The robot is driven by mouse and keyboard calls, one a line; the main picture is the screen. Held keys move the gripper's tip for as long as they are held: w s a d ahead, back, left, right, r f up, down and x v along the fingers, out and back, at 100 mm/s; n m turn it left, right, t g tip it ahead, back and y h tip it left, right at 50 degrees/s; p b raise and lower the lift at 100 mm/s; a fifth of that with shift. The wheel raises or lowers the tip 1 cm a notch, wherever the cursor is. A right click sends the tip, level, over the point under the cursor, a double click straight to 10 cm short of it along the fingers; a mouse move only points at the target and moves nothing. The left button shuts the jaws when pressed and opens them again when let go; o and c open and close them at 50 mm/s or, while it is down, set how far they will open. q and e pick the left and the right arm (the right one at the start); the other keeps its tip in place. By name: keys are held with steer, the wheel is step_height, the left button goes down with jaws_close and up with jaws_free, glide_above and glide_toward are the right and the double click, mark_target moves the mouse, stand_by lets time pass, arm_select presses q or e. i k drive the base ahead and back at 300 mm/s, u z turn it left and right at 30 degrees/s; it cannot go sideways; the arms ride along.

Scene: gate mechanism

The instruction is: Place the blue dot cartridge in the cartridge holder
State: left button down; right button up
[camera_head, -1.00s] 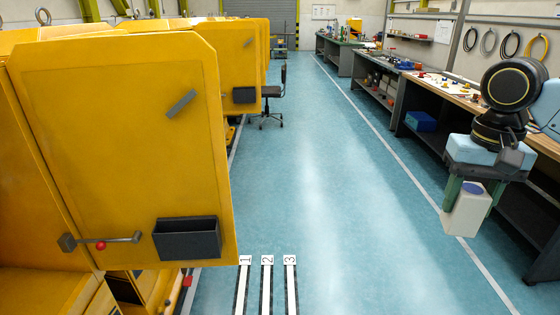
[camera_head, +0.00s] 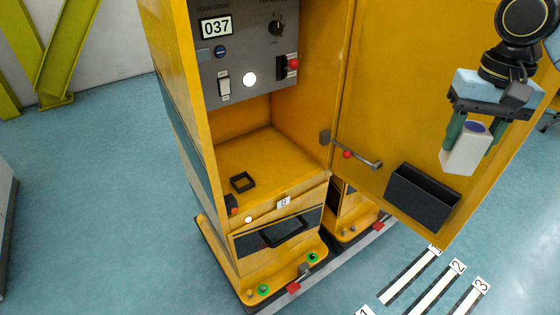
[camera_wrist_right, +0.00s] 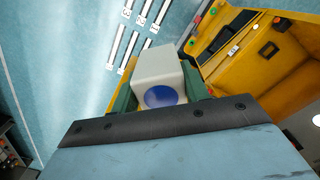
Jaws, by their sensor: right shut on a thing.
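My right gripper (camera_head: 474,138) is shut on a white block-shaped cartridge (camera_head: 464,157) with a blue dot on its top end. In the right wrist view the cartridge (camera_wrist_right: 157,68) sits between the green fingers, its blue dot facing the camera. A small black square open frame, which looks like the cartridge holder (camera_head: 243,182), lies empty on the floor of the open yellow cabinet. It also shows in the right wrist view (camera_wrist_right: 268,50). The gripper and cartridge are to the right of it in the head view, in front of the open door. My left gripper is out of view.
The yellow cabinet door (camera_head: 400,110) stands open, with a handle lever (camera_head: 350,153) and a dark bin (camera_head: 422,197). A grey control panel (camera_head: 250,50) reads 037 above the compartment. Numbered floor strips (camera_head: 410,275) lie at the lower right.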

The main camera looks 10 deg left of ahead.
mark_target(243, 184)
steer(key=u, duration=1.45)
steer(key=i, duration=1)
